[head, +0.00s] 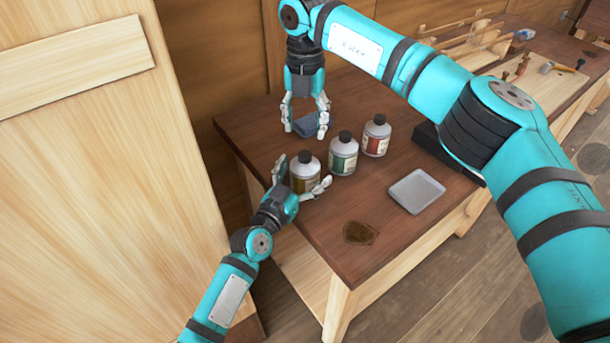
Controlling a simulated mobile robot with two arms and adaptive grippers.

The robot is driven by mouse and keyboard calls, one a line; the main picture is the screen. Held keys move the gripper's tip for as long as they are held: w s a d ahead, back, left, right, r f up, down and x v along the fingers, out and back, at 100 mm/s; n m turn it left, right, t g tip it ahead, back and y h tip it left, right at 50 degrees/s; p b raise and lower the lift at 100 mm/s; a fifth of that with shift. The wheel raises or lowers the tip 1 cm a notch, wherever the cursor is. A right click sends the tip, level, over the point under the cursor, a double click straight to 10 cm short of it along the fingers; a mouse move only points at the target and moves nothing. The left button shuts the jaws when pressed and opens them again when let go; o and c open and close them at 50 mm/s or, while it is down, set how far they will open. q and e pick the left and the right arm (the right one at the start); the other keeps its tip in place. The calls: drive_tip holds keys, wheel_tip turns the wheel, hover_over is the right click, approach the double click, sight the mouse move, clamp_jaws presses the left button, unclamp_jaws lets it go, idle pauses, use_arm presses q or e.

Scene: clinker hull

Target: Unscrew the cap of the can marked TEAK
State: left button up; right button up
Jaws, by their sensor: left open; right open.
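Three grey cans with black caps stand upright in a slanting row on the brown table (290,232). The nearest can (304,184) has a yellow-brown label, the middle can (343,160) a green one, and the far can (376,142) a red one. The lettering is too small to read, so I cannot tell which is TEAK. My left gripper (304,172) is open, with one finger on each side of the nearest can; I cannot tell whether they touch it. My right gripper (305,131) is open and points down behind the cans, in front of a folded blue-grey cloth (315,122).
A shallow grey tray (416,192) lies right of the cans, and a dark stain (359,232) marks the table near its front edge. A black object (428,139) lies partly under my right arm. A pale wooden panel (95,200) stands close on the left. Tools lie on a far bench.

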use_arm(q)
drive_tip(key=shift+w+d, duration=0.2)
drive_tip(key=shift+w, duration=0.15)
use_arm(e)
drive_tip(key=shift+w, duration=0.1)
use_arm(q)
drive_tip(key=shift+c, duration=0.4)
